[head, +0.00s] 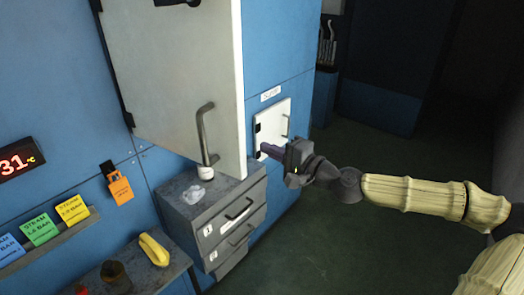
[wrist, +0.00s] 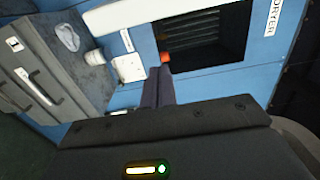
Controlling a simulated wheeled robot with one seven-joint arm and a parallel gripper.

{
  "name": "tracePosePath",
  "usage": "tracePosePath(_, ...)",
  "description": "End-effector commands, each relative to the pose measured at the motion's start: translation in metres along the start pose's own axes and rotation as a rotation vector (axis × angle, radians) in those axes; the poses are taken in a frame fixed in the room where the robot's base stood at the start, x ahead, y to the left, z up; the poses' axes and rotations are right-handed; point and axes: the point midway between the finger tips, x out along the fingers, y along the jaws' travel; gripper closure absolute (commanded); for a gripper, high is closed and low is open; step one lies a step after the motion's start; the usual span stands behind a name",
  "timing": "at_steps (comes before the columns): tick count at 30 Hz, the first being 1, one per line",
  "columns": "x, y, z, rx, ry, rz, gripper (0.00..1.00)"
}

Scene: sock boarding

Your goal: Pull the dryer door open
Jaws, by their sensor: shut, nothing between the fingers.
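The large white dryer door (head: 180,75) is swung out from the blue wall in the head view, with hinges on its left edge. Its grey handle (head: 205,130) is near the lower right edge. In the wrist view a dark slatted opening (wrist: 212,38) shows beside a DRYER label (wrist: 273,18); a white strip (wrist: 125,15) along the top appears to be part of the door. My gripper (head: 265,148) is shut and empty, right of the door's free edge and off the handle. Its dark fingers also show in the wrist view (wrist: 158,75).
A grey drawer unit (head: 230,215) stands below the door, with a white jar (head: 206,173) and a clear crumpled item (head: 170,190) on top. A small white wall door (head: 272,125) is behind my gripper. The floor (head: 350,230) to the right is clear.

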Motion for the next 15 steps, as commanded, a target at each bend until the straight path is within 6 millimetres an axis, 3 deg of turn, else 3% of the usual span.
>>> tracePosePath(9, -0.050, 0.003, 0.010, -0.001, 0.000, 0.001, 1.00)
tracePosePath(15, -0.072, 0.002, 0.015, -0.001, -0.002, 0.000, 1.00)
